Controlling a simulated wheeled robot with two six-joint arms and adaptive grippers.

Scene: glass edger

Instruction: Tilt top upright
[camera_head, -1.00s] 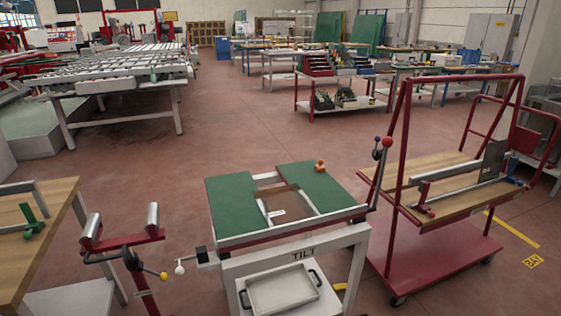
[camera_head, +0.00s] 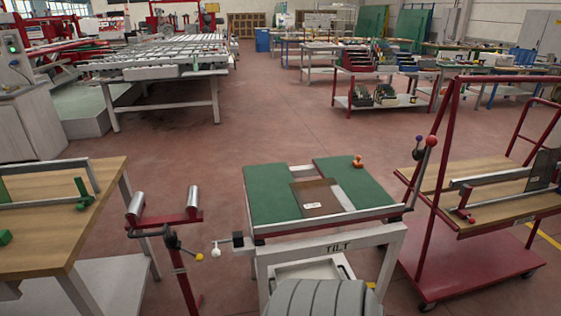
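The tilt table (camera_head: 335,247) stands in the middle foreground, with "TILT" on its white front beam. Its green top (camera_head: 277,196) lies about flat and has a gap between two green panels. A brown plate with a white label (camera_head: 312,197) lies at the gap. An orange knob (camera_head: 358,161) sits on the top's far right part. A white ball knob (camera_head: 216,252) is at the table's left front. Levers with red and blue balls (camera_head: 431,141) stand at its right. Neither of my grippers is in view. A grey ribbed part, probably mine, hides some of the table's lower front.
A roller stand (camera_head: 166,219) is left of the table, by a wooden bench (camera_head: 70,215). A red trolley (camera_head: 463,262) stands close on the right. A conveyor table (camera_head: 165,62) and shelf cart (camera_head: 375,99) stand farther back. The floor beyond the table is clear.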

